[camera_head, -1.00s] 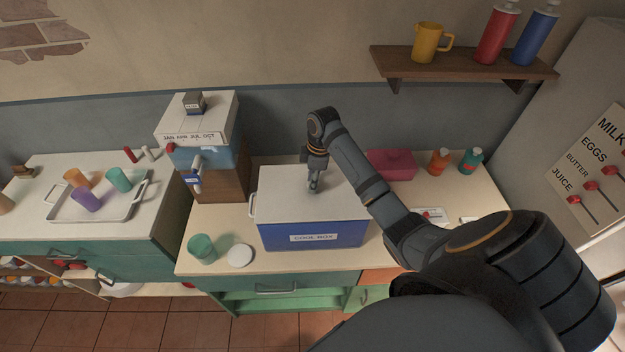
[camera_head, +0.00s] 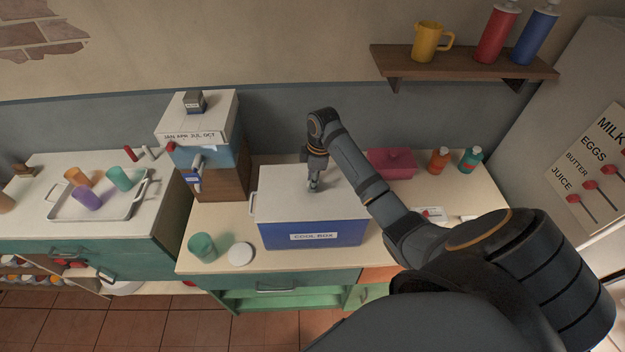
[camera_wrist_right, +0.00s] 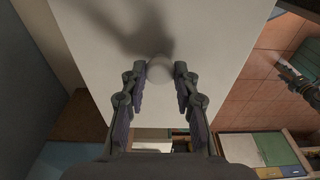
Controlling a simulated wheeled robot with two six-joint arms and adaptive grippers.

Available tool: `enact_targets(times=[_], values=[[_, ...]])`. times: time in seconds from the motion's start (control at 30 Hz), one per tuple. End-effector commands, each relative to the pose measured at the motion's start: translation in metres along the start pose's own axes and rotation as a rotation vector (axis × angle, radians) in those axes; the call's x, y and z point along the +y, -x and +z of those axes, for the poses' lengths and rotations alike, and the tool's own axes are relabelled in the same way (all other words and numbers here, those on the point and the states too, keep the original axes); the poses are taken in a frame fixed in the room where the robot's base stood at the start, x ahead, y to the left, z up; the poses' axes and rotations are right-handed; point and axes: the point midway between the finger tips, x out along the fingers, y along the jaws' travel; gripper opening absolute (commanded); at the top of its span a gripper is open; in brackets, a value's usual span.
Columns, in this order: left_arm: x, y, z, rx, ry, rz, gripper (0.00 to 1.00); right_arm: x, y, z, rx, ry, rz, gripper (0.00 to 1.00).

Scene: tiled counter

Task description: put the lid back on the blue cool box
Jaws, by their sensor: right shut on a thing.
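The blue cool box (camera_head: 340,235) stands on the counter with its labelled front towards me. Its white lid (camera_head: 280,200) lies over the top of the box, lined up with the box's sides; I see no clear gap between them. My right gripper (camera_head: 314,187) points down at the middle of the lid. In the right wrist view its fingers (camera_wrist_right: 160,75) are shut on the lid's round white knob (camera_wrist_right: 160,66). A dark jointed part at the right edge of that view looks like my left gripper (camera_wrist_right: 298,80); its jaws are unclear.
A teal cup (camera_head: 201,246) and a white disc (camera_head: 240,254) stand front left of the box. A stacked chest (camera_head: 205,150) rises at left. A pink container (camera_head: 392,164) and two bottles, orange (camera_head: 438,161) and teal (camera_head: 471,161), stand behind right. A shelf (camera_head: 460,64) hangs above.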

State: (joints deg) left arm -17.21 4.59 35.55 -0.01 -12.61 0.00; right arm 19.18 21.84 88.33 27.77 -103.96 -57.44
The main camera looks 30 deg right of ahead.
Motion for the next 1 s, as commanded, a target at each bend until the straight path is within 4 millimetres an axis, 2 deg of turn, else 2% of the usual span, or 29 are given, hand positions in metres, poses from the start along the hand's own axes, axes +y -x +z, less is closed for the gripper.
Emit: enact_targets(times=[0.17, 0.2, 0.4, 0.6, 0.8, 1.0], values=[[0.0001, 0.0001, -0.0002, 0.000, 0.000, 0.000, 0.52, 0.0001, 0.0003, -0.0002, 0.000, 0.000, 0.000, 0.00], [0.0001, 0.0001, -0.0002, 0.000, 0.000, 0.000, 0.52, 0.0001, 0.0003, -0.0002, 0.000, 0.000, 0.000, 0.31], [0.0002, 0.0001, -0.0003, 0.000, 0.000, 0.000, 0.52, 0.0001, 0.0003, -0.0002, 0.000, 0.000, 0.000, 0.56], [0.0002, 0.0000, -0.0002, 0.000, 0.000, 0.000, 0.52, 0.0000, 0.0001, -0.0001, 0.000, 0.000, 0.000, 0.56], [0.0002, 0.0000, -0.0003, 0.000, 0.000, 0.000, 0.52, -0.0001, -0.0002, 0.0001, 0.000, 0.000, -0.001, 0.79], [0.0003, 0.0000, -0.0003, 0.000, 0.000, 0.000, 0.52, -0.0001, -0.0001, 0.0000, 0.000, 0.000, 0.000, 0.79]])
